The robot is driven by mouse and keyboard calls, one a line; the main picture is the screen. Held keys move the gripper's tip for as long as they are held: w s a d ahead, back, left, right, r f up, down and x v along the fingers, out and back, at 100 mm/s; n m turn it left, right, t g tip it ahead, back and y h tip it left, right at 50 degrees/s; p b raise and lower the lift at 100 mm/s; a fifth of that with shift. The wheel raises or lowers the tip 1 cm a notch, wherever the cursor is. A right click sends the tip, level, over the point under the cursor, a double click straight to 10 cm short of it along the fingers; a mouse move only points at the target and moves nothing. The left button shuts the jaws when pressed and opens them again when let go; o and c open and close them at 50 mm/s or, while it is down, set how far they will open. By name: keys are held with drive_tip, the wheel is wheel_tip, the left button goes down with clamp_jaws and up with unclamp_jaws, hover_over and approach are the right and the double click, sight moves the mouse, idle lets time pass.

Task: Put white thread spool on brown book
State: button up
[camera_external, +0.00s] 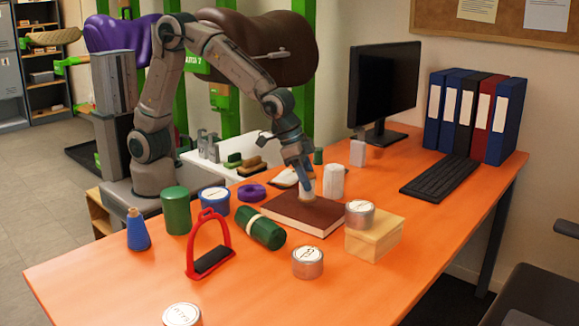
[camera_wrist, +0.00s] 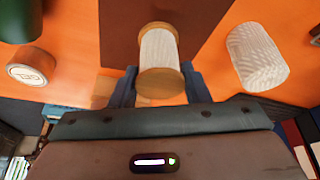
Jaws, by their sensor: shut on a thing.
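The white thread spool (camera_wrist: 158,50), with wooden ends, is between the two fingers of my gripper (camera_wrist: 159,85) in the wrist view. My gripper is shut on it. In the external view, my gripper (camera_external: 303,172) points down and the pale spool (camera_external: 307,190) shows just below it, partly covered by the fingers. The brown book (camera_external: 302,214) lies flat on the orange table, and the spool is over its far part. The book also shows in the wrist view (camera_wrist: 118,30). I cannot tell whether the spool touches the cover.
A white cylinder (camera_external: 333,181) stands close behind the book. A tin (camera_external: 359,214) on a wooden block (camera_external: 375,240) is to its right. A green roll (camera_external: 260,228) and purple ring (camera_external: 251,192) are to its left. The orange table's front (camera_external: 130,285) is mostly clear.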

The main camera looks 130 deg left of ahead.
drive_tip(key=shift+f, duration=1.1)
drive_tip(key=shift+f, duration=0.25)
drive_tip(key=o, duration=1)
drive_tip(key=shift+r, duration=0.1)
drive_tip(key=shift+c, duration=0.2)
